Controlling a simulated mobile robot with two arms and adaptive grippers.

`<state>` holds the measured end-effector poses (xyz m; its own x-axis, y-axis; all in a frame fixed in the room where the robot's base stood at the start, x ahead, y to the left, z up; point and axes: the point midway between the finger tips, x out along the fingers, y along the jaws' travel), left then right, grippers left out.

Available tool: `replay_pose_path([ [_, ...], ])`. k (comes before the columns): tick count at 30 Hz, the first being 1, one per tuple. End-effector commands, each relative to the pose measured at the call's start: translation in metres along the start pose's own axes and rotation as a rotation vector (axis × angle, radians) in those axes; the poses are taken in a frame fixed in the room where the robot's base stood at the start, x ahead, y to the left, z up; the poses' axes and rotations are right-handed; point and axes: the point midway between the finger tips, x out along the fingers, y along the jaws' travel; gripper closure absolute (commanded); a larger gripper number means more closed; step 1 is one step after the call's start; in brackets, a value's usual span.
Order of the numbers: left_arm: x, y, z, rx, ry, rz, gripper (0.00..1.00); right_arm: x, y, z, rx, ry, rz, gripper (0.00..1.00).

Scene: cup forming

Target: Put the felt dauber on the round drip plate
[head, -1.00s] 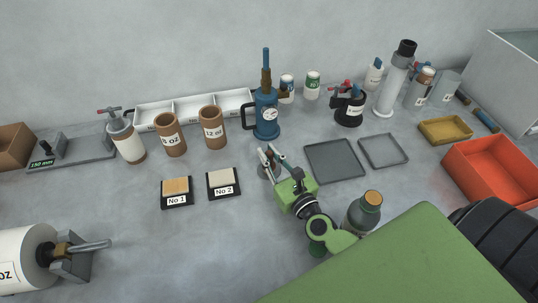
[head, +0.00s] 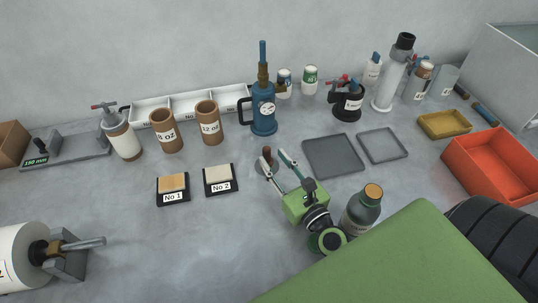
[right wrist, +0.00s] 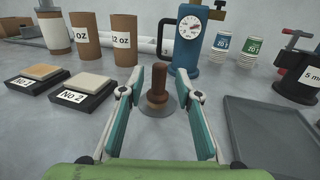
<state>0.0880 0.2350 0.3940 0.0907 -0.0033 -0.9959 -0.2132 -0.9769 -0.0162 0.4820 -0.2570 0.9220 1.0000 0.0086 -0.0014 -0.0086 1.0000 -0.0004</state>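A brown-handled tool, which I take for the felt dauber (head: 267,153), stands upright near the middle of the bench. In the right wrist view the dauber (right wrist: 157,86) stands between my fingers, with a grey disc around its foot. I cannot tell whether this disc is its felt base or a round plate; no other round plate is clear. My right gripper (head: 273,161) is open, its teal-padded fingers well apart and pointing at the dauber. In the right wrist view my gripper (right wrist: 158,92) shows gaps on both sides of the handle. My left gripper is not in view.
Two square grey trays (head: 333,157) (head: 383,146) lie right of the dauber. A blue pump with a gauge (head: 264,112) stands behind it. Sample blocks No 1 (head: 173,189) and No 2 (head: 220,180) lie left. A corked bottle (head: 362,212) stands close beside my right arm.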

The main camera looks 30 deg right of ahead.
Motion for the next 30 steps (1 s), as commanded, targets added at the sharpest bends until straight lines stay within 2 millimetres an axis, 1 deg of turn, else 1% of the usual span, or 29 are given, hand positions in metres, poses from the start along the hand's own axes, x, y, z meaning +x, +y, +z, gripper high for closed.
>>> replay_pose_path([
  [1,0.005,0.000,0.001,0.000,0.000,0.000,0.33,-0.007,0.000,-0.003,0.000,0.001,0.001,0.69],
  [3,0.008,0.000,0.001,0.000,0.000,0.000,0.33,-0.015,0.000,-0.003,0.000,0.001,0.001,0.69],
  [9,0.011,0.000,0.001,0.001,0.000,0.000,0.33,-0.026,0.000,0.000,0.000,0.000,0.000,0.69],
  [25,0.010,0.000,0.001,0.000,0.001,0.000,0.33,-0.026,0.000,0.001,0.000,-0.001,0.000,0.69],
  [28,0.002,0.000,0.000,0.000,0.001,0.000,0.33,-0.026,0.000,0.009,0.000,-0.001,0.000,0.69],
  [30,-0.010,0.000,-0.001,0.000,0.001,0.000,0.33,-0.026,0.000,0.021,0.001,-0.001,0.000,0.69],
])
